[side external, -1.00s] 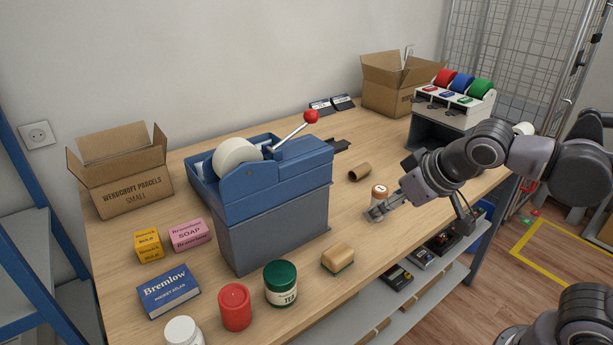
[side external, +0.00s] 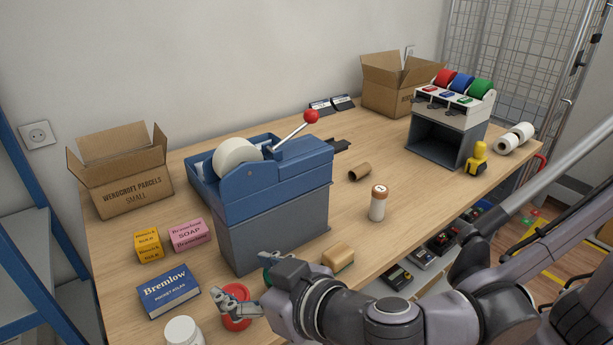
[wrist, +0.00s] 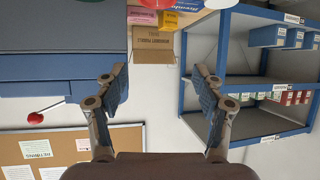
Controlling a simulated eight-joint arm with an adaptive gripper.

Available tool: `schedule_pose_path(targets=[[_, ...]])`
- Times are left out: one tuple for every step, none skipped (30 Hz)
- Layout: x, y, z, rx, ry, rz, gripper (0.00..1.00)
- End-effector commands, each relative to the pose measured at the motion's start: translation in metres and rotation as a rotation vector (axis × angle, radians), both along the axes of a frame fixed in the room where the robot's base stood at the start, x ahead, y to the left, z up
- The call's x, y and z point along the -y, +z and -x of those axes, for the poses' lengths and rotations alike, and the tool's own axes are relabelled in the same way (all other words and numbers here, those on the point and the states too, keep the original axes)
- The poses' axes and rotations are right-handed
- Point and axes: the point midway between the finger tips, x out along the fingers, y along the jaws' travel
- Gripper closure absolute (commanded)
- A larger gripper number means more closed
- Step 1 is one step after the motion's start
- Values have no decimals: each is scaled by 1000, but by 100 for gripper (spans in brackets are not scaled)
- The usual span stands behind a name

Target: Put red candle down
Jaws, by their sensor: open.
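The red candle (side external: 236,323) stands upright on the front left of the counter, partly covered by my fingers in the side view. A sliver of red, likely the candle (wrist: 152,3), shows at the top edge of the wrist view. My gripper (side external: 236,302) is at the candle's upper part, with fingers in front of it; I cannot tell whether they touch it. In the wrist view my gripper (wrist: 163,85) has its fingers spread, with nothing visible between the tips.
The green-lidded jar (side external: 268,259) is mostly hidden behind my wrist. A white-lidded jar (side external: 183,331) and the Bremlow box (side external: 169,291) are close on the left. The tape dispenser (side external: 275,205) rises behind.

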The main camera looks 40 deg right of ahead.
Motion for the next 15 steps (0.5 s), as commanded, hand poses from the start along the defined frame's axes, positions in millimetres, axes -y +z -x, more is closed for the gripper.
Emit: schedule_pose_path(targets=[[3, -9, -2, -2, -8, 2, 31], [4, -13, -2, -3, -8, 2, 31], [3, -18, -2, -3, -8, 2, 31], [4, -23, -2, -3, -8, 2, 31], [4, -27, -2, -3, -8, 2, 31], [4, -34, -2, -4, -9, 3, 31], [4, -39, -2, -4, -9, 3, 31], [4, -43, -3, -4, -9, 3, 31], [4, -49, -2, -4, -9, 3, 31], [4, -52, -2, -3, -9, 4, 31], [4, -58, -2, -4, -9, 3, 31], [4, -64, -3, -4, -9, 3, 31], [4, -67, -3, -3, -9, 4, 31], [4, -71, -3, -3, -9, 4, 31], [4, -74, -3, -3, -9, 4, 31]])
